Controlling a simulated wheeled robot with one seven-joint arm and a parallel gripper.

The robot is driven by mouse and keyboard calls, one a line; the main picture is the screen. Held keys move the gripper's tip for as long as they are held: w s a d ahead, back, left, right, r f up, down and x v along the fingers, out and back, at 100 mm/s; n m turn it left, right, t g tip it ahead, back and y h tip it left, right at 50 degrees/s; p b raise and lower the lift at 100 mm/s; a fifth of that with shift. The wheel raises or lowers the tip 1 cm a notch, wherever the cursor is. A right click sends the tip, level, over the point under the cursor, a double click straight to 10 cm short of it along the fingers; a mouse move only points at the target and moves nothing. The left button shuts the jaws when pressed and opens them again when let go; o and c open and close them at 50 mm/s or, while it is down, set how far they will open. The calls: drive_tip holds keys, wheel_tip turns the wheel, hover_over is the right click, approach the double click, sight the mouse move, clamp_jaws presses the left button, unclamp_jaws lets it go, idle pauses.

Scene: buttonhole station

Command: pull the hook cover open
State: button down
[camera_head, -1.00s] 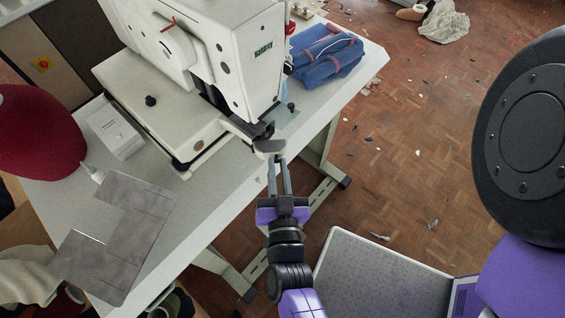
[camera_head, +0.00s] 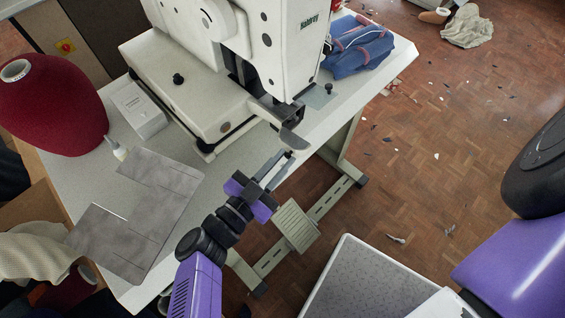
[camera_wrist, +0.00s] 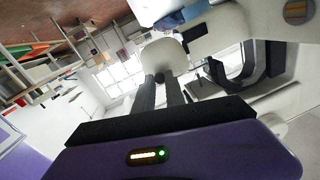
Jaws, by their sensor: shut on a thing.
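The sewing machine (camera_head: 190,105) stands on the pale table. Its hook cover (camera_head: 291,138), a small grey plate with a rounded end, sticks out at the front end of the machine's lower arm, over the table edge. My gripper (camera_head: 289,154) comes from the lower left, its fingertips at the cover's rounded end. In the wrist view the cover (camera_wrist: 166,56) is a pale rounded plate at the tips of my dark fingers (camera_wrist: 163,78), which are shut on its edge. Beside it, a dark curved part (camera_wrist: 240,72) of the machine shows. The exact contact is small in the head view.
Grey fabric pieces (camera_head: 150,195), a red thread cone (camera_head: 55,110) and a small white box (camera_head: 139,110) lie on the table's left. Folded blue cloth (camera_head: 358,48) is at the back right. Below are a treadle (camera_head: 297,226) and table legs.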

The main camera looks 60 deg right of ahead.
drive_tip(key=shift+w+a+g, duration=0.1)
drive_tip(key=shift+g, duration=0.2)
drive_tip(key=c, duration=1.4)
unclamp_jaws()
wheel_tip(320, 180, up, 20)
drive_tip(key=shift+p, duration=0.55)
drive_tip(key=shift+c, duration=0.2)
